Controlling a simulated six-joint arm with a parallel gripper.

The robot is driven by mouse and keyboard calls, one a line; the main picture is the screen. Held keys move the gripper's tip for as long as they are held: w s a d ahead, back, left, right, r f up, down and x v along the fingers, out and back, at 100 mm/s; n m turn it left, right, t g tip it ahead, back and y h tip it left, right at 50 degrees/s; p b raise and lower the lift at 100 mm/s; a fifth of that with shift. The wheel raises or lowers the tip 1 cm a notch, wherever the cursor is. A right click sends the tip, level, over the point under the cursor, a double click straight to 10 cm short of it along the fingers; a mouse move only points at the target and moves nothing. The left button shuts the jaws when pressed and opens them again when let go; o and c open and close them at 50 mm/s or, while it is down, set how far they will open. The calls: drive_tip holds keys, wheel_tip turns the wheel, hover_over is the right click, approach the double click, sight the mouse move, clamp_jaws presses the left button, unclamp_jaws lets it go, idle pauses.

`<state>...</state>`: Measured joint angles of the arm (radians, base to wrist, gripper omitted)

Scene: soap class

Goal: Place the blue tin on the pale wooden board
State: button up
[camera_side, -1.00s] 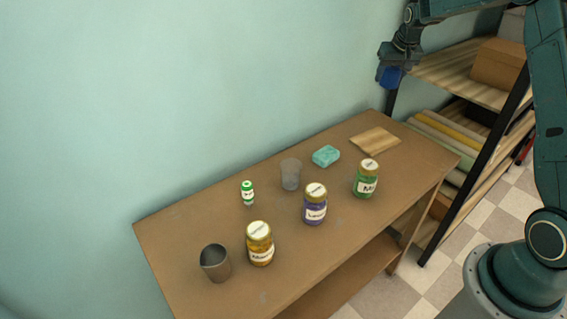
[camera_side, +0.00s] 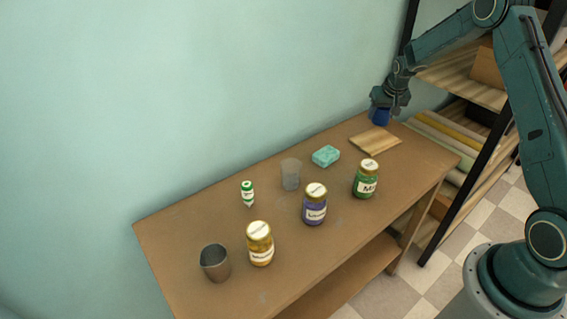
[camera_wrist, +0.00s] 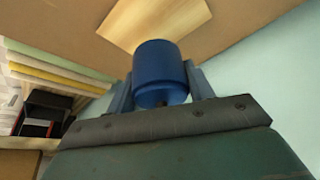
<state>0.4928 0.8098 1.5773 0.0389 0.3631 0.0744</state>
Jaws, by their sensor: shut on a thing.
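The blue tin (camera_side: 379,117) is between the fingers of my gripper (camera_side: 388,106), which is shut on it. In the wrist view the blue tin (camera_wrist: 160,72) fills the space between the two fingers (camera_wrist: 162,88). The pale wooden board (camera_side: 375,140) lies flat and bare at the far right end of the table. In the side view the tin shows just above and behind the board. In the wrist view the board (camera_wrist: 190,14) shows beyond the tin, partly hidden by it. The side view does not clearly show the gap between tin and table.
On the brown table (camera_side: 190,225) stand a teal soap block (camera_side: 326,156), a clear glass (camera_side: 290,175), a green jar (camera_side: 365,180), a purple jar (camera_side: 315,205), an amber jar (camera_side: 260,245), a small white-green bottle (camera_side: 247,194) and a grey cup (camera_side: 215,263). A shelf rack (camera_side: 480,90) stands at right.

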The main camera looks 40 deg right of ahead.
sight(385, 116)
drive_tip(key=shift+f, duration=3.4)
drive_tip(key=shift+f, duration=0.1)
drive_tip(key=o, duration=1.1)
drive_tip(key=shift+v, duration=6.1)
